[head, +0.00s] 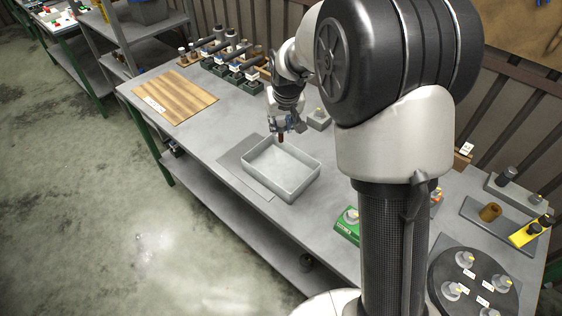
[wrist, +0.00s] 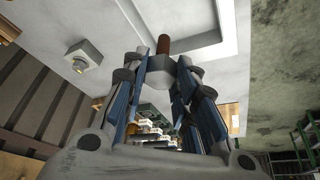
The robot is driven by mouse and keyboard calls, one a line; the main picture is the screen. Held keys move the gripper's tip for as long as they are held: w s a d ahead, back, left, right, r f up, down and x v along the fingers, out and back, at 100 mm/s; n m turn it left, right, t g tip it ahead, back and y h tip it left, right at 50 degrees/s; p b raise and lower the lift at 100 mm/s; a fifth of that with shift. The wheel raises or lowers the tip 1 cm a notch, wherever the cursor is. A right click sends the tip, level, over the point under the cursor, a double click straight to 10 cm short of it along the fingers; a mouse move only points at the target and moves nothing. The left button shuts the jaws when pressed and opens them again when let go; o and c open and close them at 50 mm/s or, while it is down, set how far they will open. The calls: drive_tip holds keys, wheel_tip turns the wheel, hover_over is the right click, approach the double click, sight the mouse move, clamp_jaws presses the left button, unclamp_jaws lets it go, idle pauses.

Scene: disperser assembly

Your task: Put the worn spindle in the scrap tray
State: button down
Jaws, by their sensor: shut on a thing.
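My gripper (head: 284,126) is shut on the worn spindle, which has a brown rusty-looking shaft (head: 281,138). In the wrist view the gripper (wrist: 168,66) grips the spindle's grey angular body (wrist: 159,70), and the brown shaft (wrist: 163,44) sticks out past the fingertips. The scrap tray (head: 289,188) is a light grey, shallow rectangular box on the bench, and its inside looks empty. The spindle hangs above the tray's far edge in the head view; the exact height cannot be told. The tray's rim also shows in the wrist view (wrist: 226,48).
A grey block with a yellowish-tipped knob (head: 319,120) stands just behind the tray. A wooden board (head: 172,98) lies at left. Dark holders with several parts (head: 229,68) line the back. A green fixture (head: 346,228) and a dark round plate (head: 442,270) are at right.

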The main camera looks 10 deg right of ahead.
wheel_tip(320, 180, down, 14)
drive_tip(key=b, duration=0.3)
drive_tip(key=shift+w+b, duration=0.1)
drive_tip(key=shift+b, duration=0.3)
drive_tip(key=shift+r, duration=0.1)
drive_tip(key=c, duration=1.7)
unclamp_jaws()
drive_tip(key=shift+f, duration=0.25)
drive_tip(key=o, duration=0.4)
